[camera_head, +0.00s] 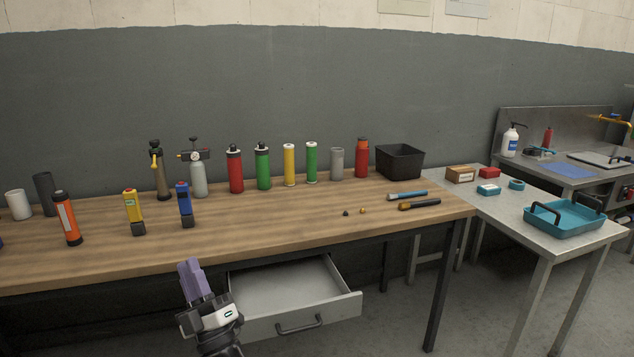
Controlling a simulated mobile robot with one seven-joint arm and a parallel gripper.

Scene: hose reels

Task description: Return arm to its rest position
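My gripper (190,266) is at the lower middle left, in front of the wooden workbench (300,222) and to the left of an open drawer. Its end points up in the picture and shows a purple part at the tip. From this angle I cannot tell whether the purple part is its fingers or something held, nor whether the fingers are apart. Most of my arm is below the frame.
The grey drawer (335,302) is pulled out under the bench and looks empty. Several bottles and cylinders line the bench, with a black bin (400,161) at its right. A side table (508,214) bears a teal tray (564,221). The bench front is mostly clear.

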